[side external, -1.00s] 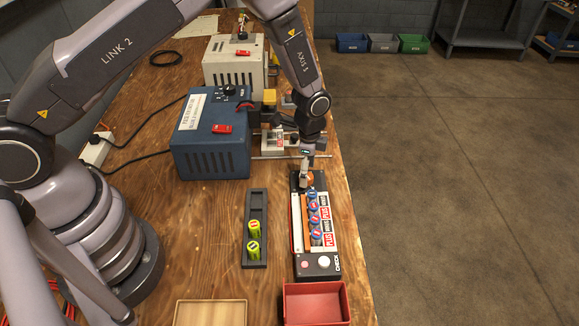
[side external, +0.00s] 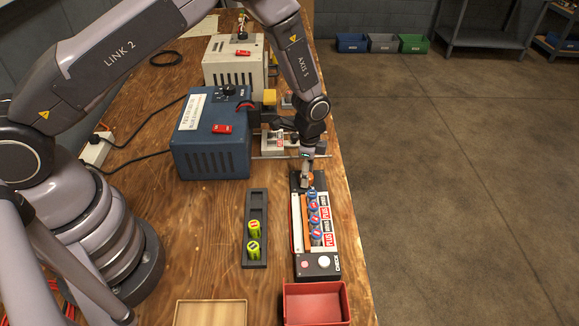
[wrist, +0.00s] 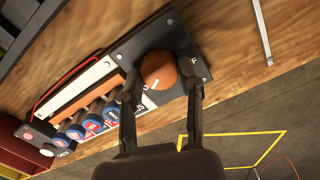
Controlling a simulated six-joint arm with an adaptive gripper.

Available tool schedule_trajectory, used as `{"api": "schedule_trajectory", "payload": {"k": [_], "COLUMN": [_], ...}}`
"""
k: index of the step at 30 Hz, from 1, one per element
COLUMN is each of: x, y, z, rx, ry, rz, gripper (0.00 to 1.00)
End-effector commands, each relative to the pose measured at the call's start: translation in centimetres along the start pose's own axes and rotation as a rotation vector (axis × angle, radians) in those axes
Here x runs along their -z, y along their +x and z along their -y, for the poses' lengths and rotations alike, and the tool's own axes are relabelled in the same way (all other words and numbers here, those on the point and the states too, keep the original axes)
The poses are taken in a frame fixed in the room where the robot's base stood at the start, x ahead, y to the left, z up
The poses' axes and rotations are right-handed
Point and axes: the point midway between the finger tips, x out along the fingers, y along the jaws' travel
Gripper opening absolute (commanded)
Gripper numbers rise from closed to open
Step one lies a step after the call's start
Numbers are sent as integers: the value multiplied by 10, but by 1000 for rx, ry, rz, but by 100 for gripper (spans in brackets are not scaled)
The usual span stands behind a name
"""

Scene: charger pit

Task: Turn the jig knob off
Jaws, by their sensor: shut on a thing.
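The jig knob (wrist: 157,68) is round and orange with a pale pointer mark. It sits on the dark end plate (wrist: 172,36) of the jig, and my gripper (wrist: 163,84) has one finger on each side of it. The fingers are shut on the knob. In the side view the knob (side external: 312,179) shows only in part beside my gripper (side external: 306,183) at the far end of the jig (side external: 331,240). Lettering near the knob is partly hidden by the fingers, so I cannot read the setting.
Several blue-topped cells (side external: 314,219) stand in a row in the jig. A dark rack (side external: 256,203) with two green cells lies to the left. A red bin (side external: 316,303) and a wooden tray (side external: 210,312) are in front. A blue charger box (side external: 211,140) stands behind.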

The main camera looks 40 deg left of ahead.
Motion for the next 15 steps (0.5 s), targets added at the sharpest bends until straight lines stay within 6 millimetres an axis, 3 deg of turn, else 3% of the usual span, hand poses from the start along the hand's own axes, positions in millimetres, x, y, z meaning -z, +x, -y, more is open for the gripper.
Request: {"api": "schedule_trajectory", "payload": {"k": [8,15], "x": [0,0], "y": [0,0], "z": [0,0], "rx": [0,0], "ry": [-62,-224], "rz": [1,2], "gripper": [0,0]}}
